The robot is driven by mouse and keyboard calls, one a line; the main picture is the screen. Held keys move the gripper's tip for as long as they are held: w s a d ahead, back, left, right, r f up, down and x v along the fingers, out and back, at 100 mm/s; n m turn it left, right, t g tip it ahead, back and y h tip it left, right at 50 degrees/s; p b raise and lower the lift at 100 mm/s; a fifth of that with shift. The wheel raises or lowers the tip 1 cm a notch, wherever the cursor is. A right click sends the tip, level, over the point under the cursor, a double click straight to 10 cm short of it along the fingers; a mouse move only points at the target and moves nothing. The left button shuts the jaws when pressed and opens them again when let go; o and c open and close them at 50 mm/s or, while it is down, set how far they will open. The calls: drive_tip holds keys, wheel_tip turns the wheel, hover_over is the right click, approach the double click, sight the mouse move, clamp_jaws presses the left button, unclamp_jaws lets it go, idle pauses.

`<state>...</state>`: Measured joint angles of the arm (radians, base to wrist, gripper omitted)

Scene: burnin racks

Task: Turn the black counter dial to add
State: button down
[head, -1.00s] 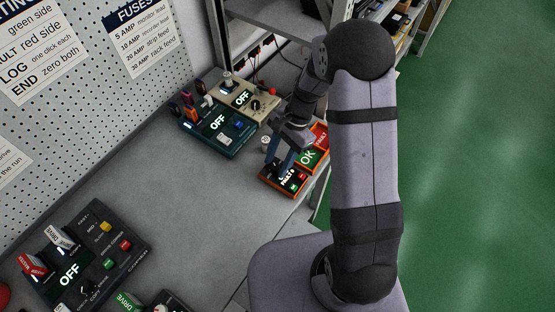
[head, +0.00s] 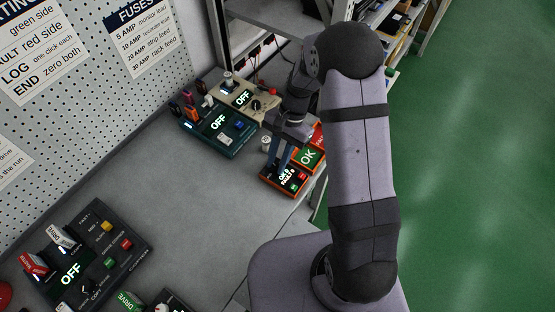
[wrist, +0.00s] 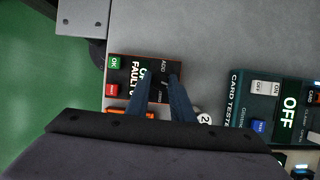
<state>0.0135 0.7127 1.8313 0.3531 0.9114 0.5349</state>
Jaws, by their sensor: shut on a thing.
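The counter (head: 267,182) is a small orange-edged box with a black face, in front of the tester boxes. Its lit display (head: 286,176) shows an OK line and a FAULT line; the digits are too small to read surely. In the wrist view the counter (wrist: 113,75) has a green OK button (wrist: 115,63), a red button (wrist: 112,90) and an ADD label (wrist: 163,66). My gripper (head: 277,165) points down over the counter's left side. Its blue fingers (wrist: 161,82) are shut on the black dial beside the ADD label; the fingers mostly hide the dial.
The teal card tester (head: 222,148) and a beige box (head: 262,112), both reading OFF, stand close behind and left. A dark copy panel (head: 110,240) sits at lower left; the middle bench is clear.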

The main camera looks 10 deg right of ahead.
drive_tip(key=n, duration=0.2)
drive_tip(key=n+h, duration=0.1)
drive_tip(key=n, duration=0.1)
drive_tip(key=shift+w+a+n+g+h, duration=0.15)
drive_tip(key=shift+n+g+h, duration=0.15)
drive_tip(key=shift+g, duration=0.1)
drive_tip(key=n+h, duration=0.1)
drive_tip(key=n, duration=0.3)
drive_tip(key=shift+a+n+h, duration=0.15)
drive_tip(key=shift+n+h, duration=0.15)
drive_tip(key=shift+h, duration=0.1)
drive_tip(key=c, duration=1.6)
unclamp_jaws()
drive_tip(key=shift+o, duration=0.2)
drive_tip(key=b+v, duration=0.2)
drive_tip(key=v, duration=0.5)
drive_tip(key=shift+w+r, duration=0.15)
drive_tip(key=shift+w, duration=0.05)
